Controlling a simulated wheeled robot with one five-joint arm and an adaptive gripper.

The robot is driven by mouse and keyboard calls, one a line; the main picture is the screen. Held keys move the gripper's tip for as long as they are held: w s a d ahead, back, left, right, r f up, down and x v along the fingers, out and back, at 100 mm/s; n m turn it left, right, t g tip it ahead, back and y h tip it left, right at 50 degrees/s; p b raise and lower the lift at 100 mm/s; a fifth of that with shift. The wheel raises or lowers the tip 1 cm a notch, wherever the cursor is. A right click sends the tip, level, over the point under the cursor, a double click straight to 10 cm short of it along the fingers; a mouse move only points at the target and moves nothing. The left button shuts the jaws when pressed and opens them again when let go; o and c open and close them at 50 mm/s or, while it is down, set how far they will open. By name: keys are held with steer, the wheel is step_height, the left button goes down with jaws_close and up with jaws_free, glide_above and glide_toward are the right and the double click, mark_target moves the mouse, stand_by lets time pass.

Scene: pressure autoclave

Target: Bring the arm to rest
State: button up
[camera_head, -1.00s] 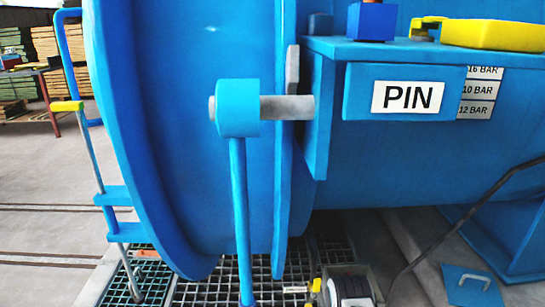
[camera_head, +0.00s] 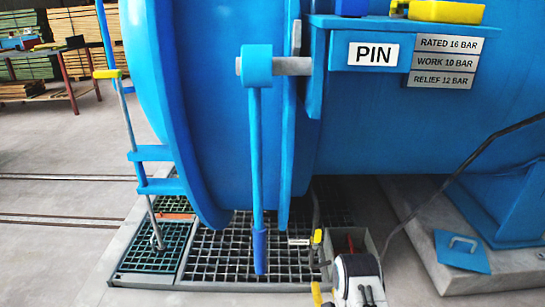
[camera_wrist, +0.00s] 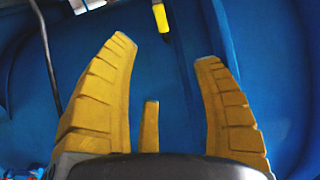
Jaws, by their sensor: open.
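My gripper (camera_wrist: 166,50) shows in the wrist view with its ochre ribbed fingers spread apart. Nothing is between the fingertips. Behind them is a large blue surface (camera_wrist: 172,95), and I cannot tell how far off it is. A short yellow-ended part (camera_wrist: 160,17) shows beyond the fingertips at the top.
The blue autoclave (camera_head: 400,130) fills the middle and right of the head view. A blue lever (camera_head: 258,160) hangs at its door edge, beside the PIN sign (camera_head: 373,54). A floor grating (camera_head: 220,255) lies below. Open floor (camera_head: 60,220) is at the left.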

steer(key=w+r+g+p, duration=0.2)
steer(key=w+r+p, duration=0.15)
steer(key=r, duration=0.45)
steer(key=w+r+g+p, duration=0.1)
steer(key=w+r+p, duration=0.1)
steer(key=r+p, duration=0.5)
steer(key=s+r+g+p, duration=0.3)
steer(key=r+p, duration=0.4)
steer(key=r, duration=1.3)
steer(key=s+r+g+p, duration=0.5)
steer(key=s+r+p, duration=0.6)
steer(key=s+r, duration=0.7)
steer(key=s+r+g+p, duration=0.1)
steer(key=s+r+p, duration=0.2)
steer(key=s+r, duration=0.2)
steer(key=s+r+g+p, duration=0.2)
steer(key=s+r+p, duration=0.2)
steer(key=s, duration=0.8)
step_height(320, 180, up, 3)
steer(key=shift+f+g+p, duration=0.2)
steer(key=shift+g+p, duration=0.1)
